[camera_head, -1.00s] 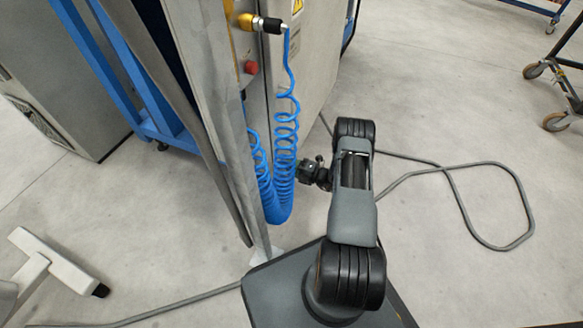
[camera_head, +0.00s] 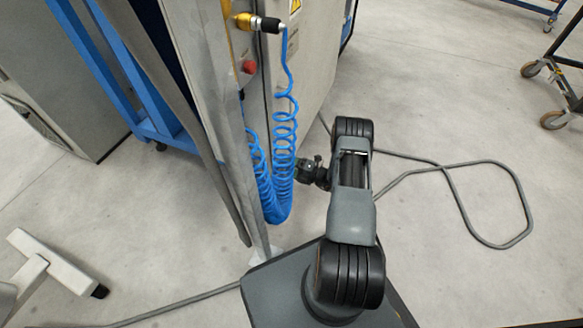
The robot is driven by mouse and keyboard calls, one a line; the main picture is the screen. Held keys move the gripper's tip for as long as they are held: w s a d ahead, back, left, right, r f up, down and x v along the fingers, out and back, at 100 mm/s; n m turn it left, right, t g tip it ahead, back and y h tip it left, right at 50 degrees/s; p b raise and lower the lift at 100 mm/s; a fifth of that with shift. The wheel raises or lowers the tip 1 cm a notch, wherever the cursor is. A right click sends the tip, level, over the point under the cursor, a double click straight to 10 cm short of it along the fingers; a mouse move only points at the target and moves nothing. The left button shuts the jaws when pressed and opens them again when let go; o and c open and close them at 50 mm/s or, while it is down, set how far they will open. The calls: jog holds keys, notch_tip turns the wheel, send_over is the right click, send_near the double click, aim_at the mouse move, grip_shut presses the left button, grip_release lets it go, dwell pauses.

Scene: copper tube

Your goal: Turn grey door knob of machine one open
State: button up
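The machine (camera_head: 308,72), a pale grey cabinet with a warning label, stands at the upper middle. Its grey door knob does not show; I cannot tell whether it is hidden behind the post, the coiled hose or my arm. My gripper (camera_head: 308,171) points left from my arm, low beside the machine and close to the blue coiled hose. I cannot tell if it touches the hose. Its fingers are too small and dark to tell open from shut.
A blue coiled hose (camera_head: 283,135) hangs from a brass fitting (camera_head: 244,21) above a red button (camera_head: 249,67). A metal post (camera_head: 215,110) stands left of it. A grey cable (camera_head: 487,243) loops on the floor at right. A wheeled cart (camera_head: 560,85) stands upper right.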

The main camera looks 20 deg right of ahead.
jog(key=p+v, duration=0.3)
jog(key=v, duration=1.1)
jog(key=shift+a, duration=0.1)
